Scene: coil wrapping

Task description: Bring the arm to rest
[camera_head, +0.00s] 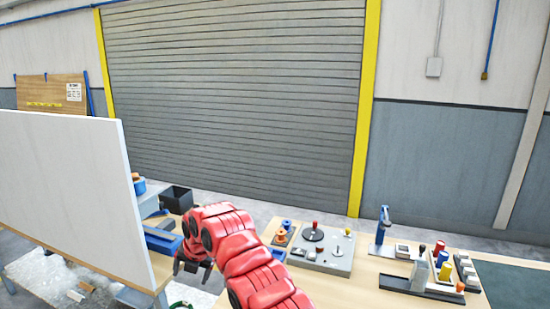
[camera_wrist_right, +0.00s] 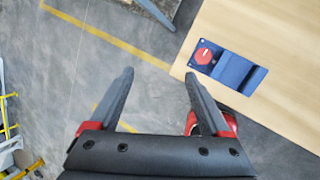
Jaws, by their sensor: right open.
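My right arm (camera_head: 245,250) is red and reaches into the lower middle of the head view, bent over the gap between the wooden tables. Its dark gripper (camera_head: 192,268) hangs at the arm's left end, low in the picture. In the right wrist view the two grey fingers of the right gripper (camera_wrist_right: 155,95) stand wide apart with nothing between them. They point over grey floor, left of a wooden table edge. My left gripper is not in view.
A white panel (camera_head: 65,190) stands at the left. The wooden table (camera_head: 345,290) carries a grey control panel (camera_head: 325,250) and a rack of coloured parts. A blue plate with a red button (camera_wrist_right: 228,65) lies on a table corner. A shutter door (camera_head: 230,90) closes the back.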

